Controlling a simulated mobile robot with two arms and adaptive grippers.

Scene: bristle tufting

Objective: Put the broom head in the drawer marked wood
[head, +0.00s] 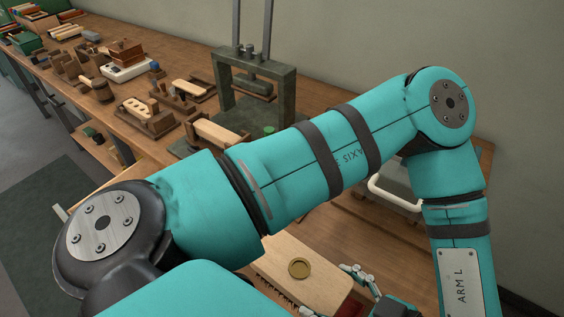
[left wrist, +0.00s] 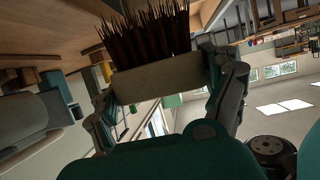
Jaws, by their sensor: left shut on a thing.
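No drawer marked wood can be made out; my arm hides much of the bench. My right gripper is not in view.
A long wooden bench (head: 150,153) runs to the upper left with several wooden blocks and fixtures. A dark green press (head: 285,92) stands behind my arm. A rounded white bar (head: 393,196) shows under the arm. A green mat (head: 60,225) lies on the floor.

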